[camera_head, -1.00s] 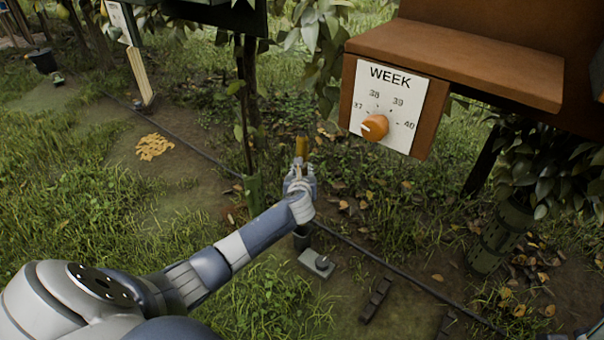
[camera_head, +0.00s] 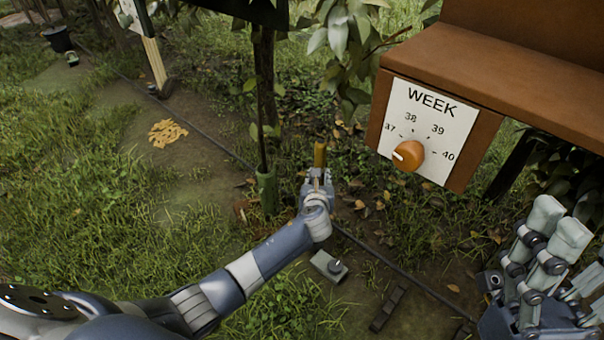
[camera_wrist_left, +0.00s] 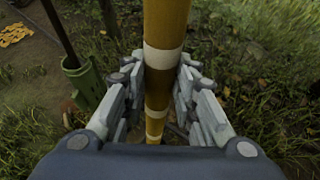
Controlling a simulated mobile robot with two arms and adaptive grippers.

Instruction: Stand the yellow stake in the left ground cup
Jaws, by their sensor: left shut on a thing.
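The yellow stake (camera_head: 319,155) stands roughly upright in my left gripper (camera_head: 318,180), its top showing above the fingers. In the left wrist view the stake (camera_wrist_left: 166,25) has white bands and runs down between the gripper's closed fingers (camera_wrist_left: 158,95). Its lower end is hidden. A green ground cup (camera_head: 267,188) stands just left of the gripper, with a thin dark pole rising from it. The cup also shows in the left wrist view (camera_wrist_left: 85,82), apart from the stake. My right gripper (camera_head: 575,255) is at the lower right, fingers spread and empty.
A brown box with a WEEK dial (camera_head: 408,155) overhangs at the right. A grey block with a knob (camera_head: 328,265) and a dark bracket (camera_head: 388,309) lie on the ground. A black hose (camera_head: 400,282) crosses the soil. Orange pieces (camera_head: 166,132) lie at left.

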